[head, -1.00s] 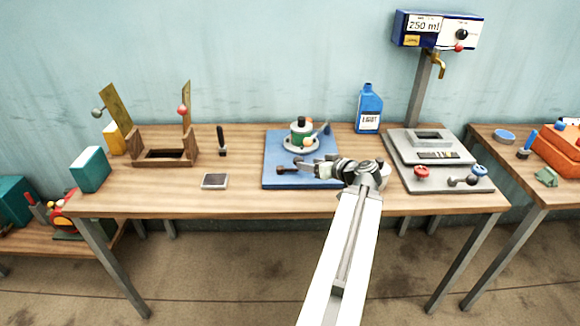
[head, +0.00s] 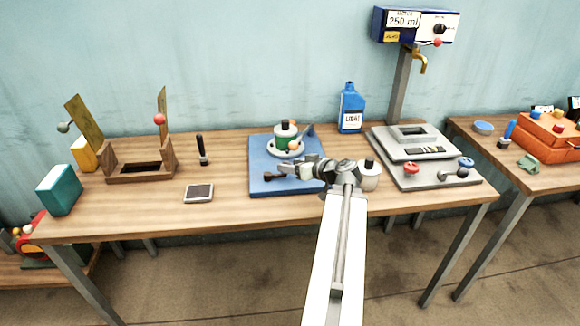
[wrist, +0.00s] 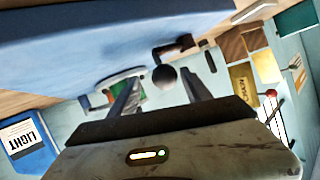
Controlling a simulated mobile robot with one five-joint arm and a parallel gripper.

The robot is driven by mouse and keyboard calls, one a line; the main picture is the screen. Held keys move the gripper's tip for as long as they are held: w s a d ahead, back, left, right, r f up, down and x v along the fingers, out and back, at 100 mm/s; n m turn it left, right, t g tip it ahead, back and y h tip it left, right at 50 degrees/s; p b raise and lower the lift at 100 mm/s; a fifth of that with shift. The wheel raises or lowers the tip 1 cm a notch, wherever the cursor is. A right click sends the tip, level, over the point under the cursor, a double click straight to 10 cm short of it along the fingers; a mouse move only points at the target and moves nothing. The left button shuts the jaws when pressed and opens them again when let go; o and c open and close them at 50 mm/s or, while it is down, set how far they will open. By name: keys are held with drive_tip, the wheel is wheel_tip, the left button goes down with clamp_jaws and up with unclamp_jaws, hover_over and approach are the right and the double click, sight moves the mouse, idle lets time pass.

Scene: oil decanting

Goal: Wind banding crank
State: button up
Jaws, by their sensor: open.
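A blue board (head: 262,155) on the middle table carries the banding device: a pale round wheel (head: 276,151) with a green, dark-topped cylinder (head: 285,136) on it and an orange knob at its front. A dark handle with a rounded end (head: 270,177) stands at the board's front left. My gripper (head: 284,169) is over the board's front part, open, close to this dark handle. In the wrist view a dark ball (wrist: 163,76) shows between the spread fingers, with a black bracket (wrist: 175,46) beyond it. Contact cannot be told; which part is the crank is unclear.
A white dark-capped jar (head: 369,177) stands close right of my wrist.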

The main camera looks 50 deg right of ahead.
drive_tip(key=shift+w+f, duration=0.35)
drive_tip(key=shift+w, duration=0.2)
drive_tip(key=shift+w+a, duration=0.3)
drive_tip(key=shift+w, duration=0.2)
clamp_jaws()
idle(0.6)
